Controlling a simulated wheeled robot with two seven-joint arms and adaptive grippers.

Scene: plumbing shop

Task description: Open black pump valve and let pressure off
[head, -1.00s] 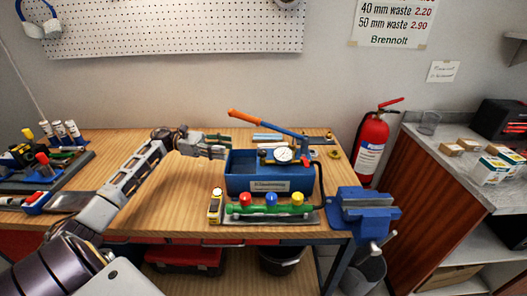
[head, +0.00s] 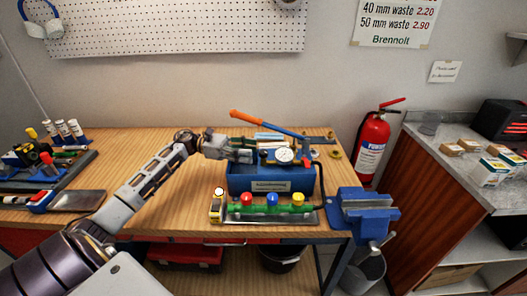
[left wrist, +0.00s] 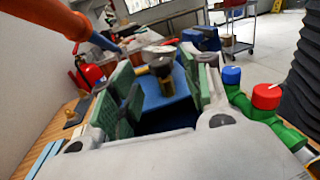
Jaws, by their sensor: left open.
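The blue pump box (head: 270,186) stands on the bench with a white round gauge (head: 284,155) and an orange-ended lever (head: 268,124) above it. In the left wrist view, a dark knob on a brass-yellow fitting (left wrist: 161,68) shows between the fingers, beyond the palm; I take it for the black valve. My left gripper (head: 248,154) reaches over the box's left side, just left of the gauge. Its green-padded fingers are apart in the left wrist view (left wrist: 158,78), on either side of the fitting. I cannot tell whether they touch it. My right gripper is not in view.
A green manifold (head: 272,208) with red, blue and yellow caps lies in front of the box. A blue vise (head: 364,212) sits at the bench's right edge. The bench left of the box is largely clear.

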